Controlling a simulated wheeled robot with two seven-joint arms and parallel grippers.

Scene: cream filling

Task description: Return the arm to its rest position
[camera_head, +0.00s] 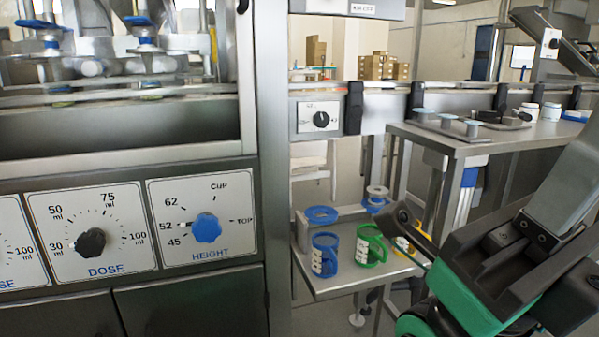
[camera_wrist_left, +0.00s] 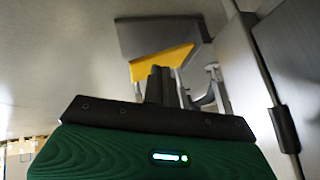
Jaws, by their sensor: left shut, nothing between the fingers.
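My left gripper (camera_wrist_left: 158,85) shows only in the left wrist view. Its dark fingers are together with nothing between them, in front of its black plate and green body. A green and black part of my arm (camera_head: 480,265) comes in from the right in the head view. Its dark tip reaches in front of the low shelf, but its jaw state is unclear.
The filling machine has a black dose knob (camera_head: 90,242) and a blue height knob (camera_head: 207,228). A steel table (camera_head: 470,146) carries small jars. A yellow part (camera_wrist_left: 160,64) lies beyond the left fingers.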

